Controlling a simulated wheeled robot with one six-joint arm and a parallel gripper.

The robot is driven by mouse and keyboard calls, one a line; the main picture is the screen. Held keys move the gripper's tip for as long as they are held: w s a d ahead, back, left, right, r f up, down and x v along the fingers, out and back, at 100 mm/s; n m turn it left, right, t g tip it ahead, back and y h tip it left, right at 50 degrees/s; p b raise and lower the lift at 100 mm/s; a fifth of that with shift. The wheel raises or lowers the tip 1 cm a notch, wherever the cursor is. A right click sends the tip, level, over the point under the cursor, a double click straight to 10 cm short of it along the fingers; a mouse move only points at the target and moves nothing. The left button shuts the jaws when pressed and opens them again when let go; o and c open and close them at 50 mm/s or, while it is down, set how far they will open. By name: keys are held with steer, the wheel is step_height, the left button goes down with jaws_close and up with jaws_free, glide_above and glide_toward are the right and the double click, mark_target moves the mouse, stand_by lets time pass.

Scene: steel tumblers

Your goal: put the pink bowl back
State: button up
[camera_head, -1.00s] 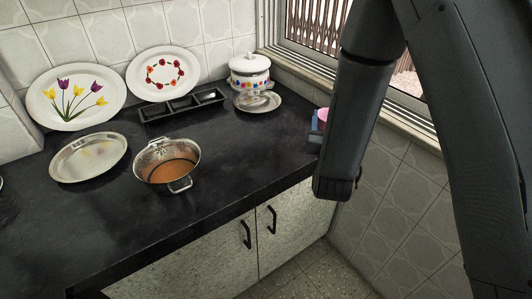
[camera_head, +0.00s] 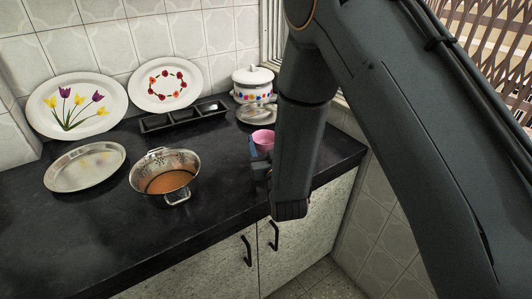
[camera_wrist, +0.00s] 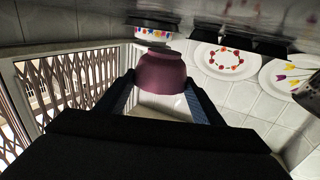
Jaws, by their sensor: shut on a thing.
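The pink bowl (camera_head: 264,139) is upright in my gripper (camera_head: 254,146), at the right part of the black counter in the head view. My arm hides part of the bowl and most of the gripper there. In the wrist view, which is upside down, the bowl (camera_wrist: 160,75) sits between the two blue fingers, and the gripper (camera_wrist: 160,82) is shut on it. I cannot tell whether its base is clear of the counter.
A white lidded pot (camera_head: 252,84) and a metal plate (camera_head: 255,115) stand behind the bowl. A black tray (camera_head: 186,116), a steel colander (camera_head: 166,178), a metal dish (camera_head: 84,167) and two decorated plates are farther left. The counter's front left (camera_head: 80,235) is bare.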

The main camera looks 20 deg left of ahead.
mark_target(266, 151)
steer(key=shift+f, duration=2.15)
steer(key=shift+f, duration=0.15)
steer(key=o, duration=1.1)
steer(key=shift+c, duration=0.2)
steer(key=shift+r+p, duration=0.2)
steer(key=shift+p, duration=0.1)
steer(key=b+v, duration=0.2)
steer(key=v, duration=1)
steer(key=shift+w, duration=0.1)
